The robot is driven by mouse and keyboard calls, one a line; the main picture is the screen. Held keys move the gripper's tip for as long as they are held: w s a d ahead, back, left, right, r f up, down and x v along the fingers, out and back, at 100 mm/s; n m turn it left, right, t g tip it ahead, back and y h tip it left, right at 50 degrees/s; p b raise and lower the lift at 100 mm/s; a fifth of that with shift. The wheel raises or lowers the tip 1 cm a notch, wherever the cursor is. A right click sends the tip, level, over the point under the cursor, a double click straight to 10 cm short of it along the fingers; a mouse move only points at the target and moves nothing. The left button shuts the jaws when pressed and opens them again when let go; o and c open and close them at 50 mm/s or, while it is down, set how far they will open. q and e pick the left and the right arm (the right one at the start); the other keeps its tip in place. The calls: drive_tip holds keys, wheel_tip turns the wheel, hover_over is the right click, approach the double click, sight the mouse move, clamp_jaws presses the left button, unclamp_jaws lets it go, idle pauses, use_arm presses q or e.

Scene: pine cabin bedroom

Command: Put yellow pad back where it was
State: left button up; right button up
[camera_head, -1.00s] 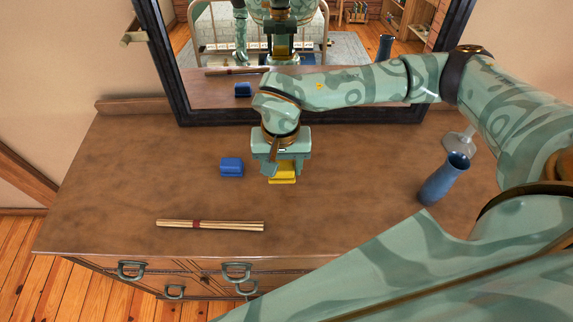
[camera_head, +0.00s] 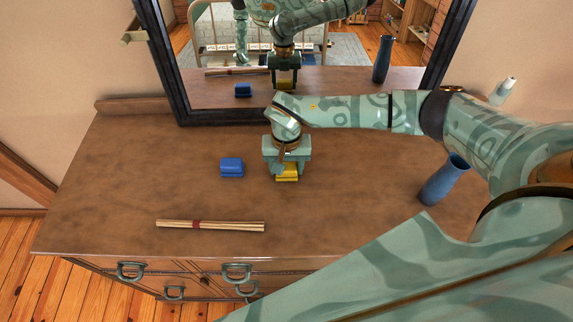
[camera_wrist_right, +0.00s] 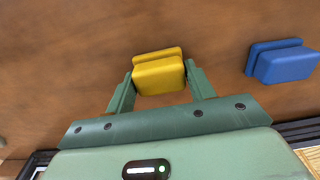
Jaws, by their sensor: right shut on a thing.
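The yellow pad (camera_head: 287,173) is a small two-layered block at the middle of the dresser top, just right of the blue pad (camera_head: 231,167). My right gripper (camera_head: 287,170) points down and is shut on the yellow pad. In the right wrist view the yellow pad (camera_wrist_right: 159,72) sits between the two fingers (camera_wrist_right: 160,86), and the blue pad (camera_wrist_right: 282,61) lies apart to the right. Whether the yellow pad touches the wood is hard to tell. My left gripper is not in view.
A bundle of sticks (camera_head: 210,225) with a red band lies near the dresser's front edge. A blue vase (camera_head: 444,180) stands on the right, close to my right arm. A dark-framed mirror (camera_head: 300,118) stands at the back. The left of the dresser top (camera_head: 130,160) is clear.

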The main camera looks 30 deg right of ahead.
drive_tip(key=shift+f, duration=0.15)
drive_tip(key=o, duration=0.9)
drive_tip(key=shift+o, duration=0.2)
wheel_tip(320, 180, up, 12)
drive_tip(key=shift+r+p, duration=0.2)
drive_tip(key=shift+p, duration=0.1)
